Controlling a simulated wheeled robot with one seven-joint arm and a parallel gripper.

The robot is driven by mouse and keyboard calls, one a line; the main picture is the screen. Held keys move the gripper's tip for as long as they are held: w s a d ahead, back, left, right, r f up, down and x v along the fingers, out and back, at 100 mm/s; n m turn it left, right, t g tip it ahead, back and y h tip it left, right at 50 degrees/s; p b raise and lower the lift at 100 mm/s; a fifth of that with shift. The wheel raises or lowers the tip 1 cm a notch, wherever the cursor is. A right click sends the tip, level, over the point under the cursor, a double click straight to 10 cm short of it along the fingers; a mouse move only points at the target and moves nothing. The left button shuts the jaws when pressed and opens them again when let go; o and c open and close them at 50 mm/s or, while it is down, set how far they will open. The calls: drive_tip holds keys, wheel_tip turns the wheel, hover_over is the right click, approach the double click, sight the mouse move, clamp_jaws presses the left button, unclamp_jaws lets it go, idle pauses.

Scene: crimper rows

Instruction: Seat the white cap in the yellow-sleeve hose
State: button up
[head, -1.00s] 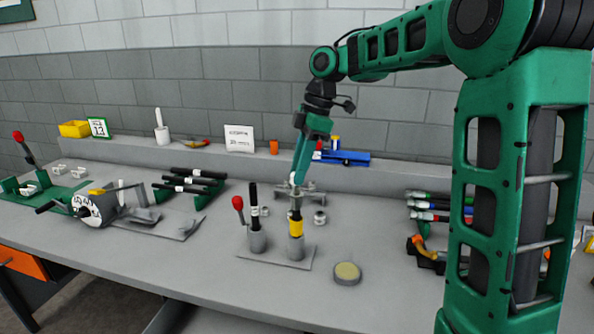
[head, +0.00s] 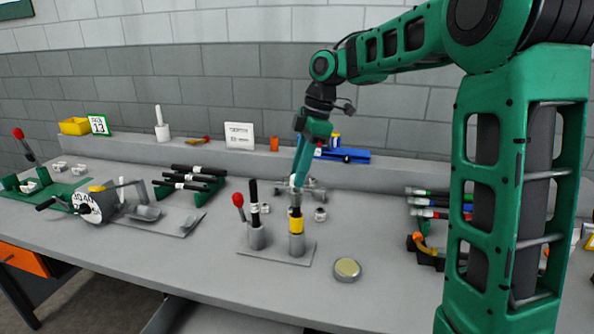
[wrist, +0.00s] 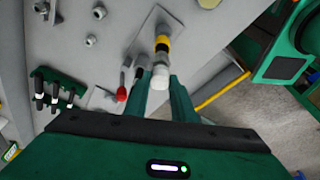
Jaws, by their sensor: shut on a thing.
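My gripper (wrist: 160,88) is shut on the white cap (wrist: 159,78), which sits between its fingertips. In the head view my gripper (head: 295,181) points down over the yellow-sleeve hose. The yellow-sleeve hose (head: 296,225) is black with a yellow band and stands upright in a grey holder (head: 297,246). In the wrist view the yellow sleeve (wrist: 162,42) lies just beyond the cap. The cap is in line with the hose's upper end; I cannot tell whether they touch or how far the cap is in. The fingers partly hide the cap in the head view.
A black hose with a white band (head: 254,207) stands upright just left, beside a red-knobbed lever (head: 238,200). A round tin (head: 347,269) lies right of the holder's base plate. Metal fittings (head: 320,214) lie behind. The bench front is clear.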

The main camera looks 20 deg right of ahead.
drive_tip(key=shift+f, duration=0.7)
drive_tip(key=o, duration=1.1)
drive_tip(key=shift+r, duration=0.1)
drive_tip(key=v, duration=1)
drive_tip(key=shift+r, duration=0.15)
drive_tip(key=shift+d, duration=0.1)
